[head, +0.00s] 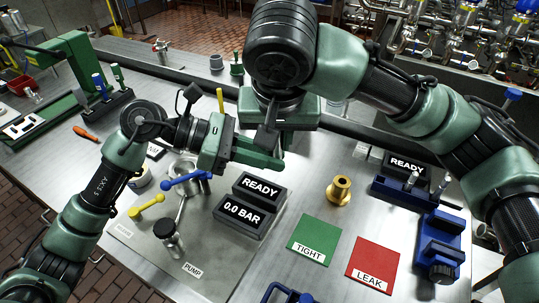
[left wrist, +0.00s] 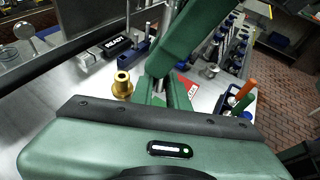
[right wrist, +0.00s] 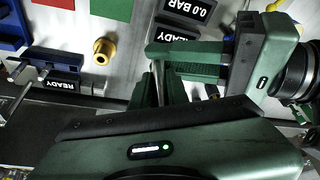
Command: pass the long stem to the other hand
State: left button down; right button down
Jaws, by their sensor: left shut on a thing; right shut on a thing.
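The long stem is a thin silver rod, mostly hidden by the two grippers. A short length of the stem shows between jaws in the right wrist view (right wrist: 158,85) and in the left wrist view (left wrist: 160,86). My left gripper (head: 262,152) is shut on the stem, its green fingers pointing right over the bench. My right gripper (head: 276,138) comes down from above, close against the left one, and is also shut on the stem. In the head view the stem itself is hidden behind the grippers.
Below stand the READY and 0.0 BAR displays (head: 238,217), a brass fitting (head: 340,190), a green TIGHT mat (head: 313,240) and a red LEAK mat (head: 372,262). A blue vise (head: 440,245) stands at right. A valve with a blue lever (head: 186,180) stands left of the displays.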

jog(key=shift+w+d, duration=0.2)
jog(key=shift+w, duration=0.05)
jog(key=c, duration=1.4)
grip_release()
jog(key=shift+o, duration=0.5)
jog(key=shift+s+a, duration=0.1)
jog(key=shift+a, duration=0.05)
jog(key=shift+s, duration=0.1)
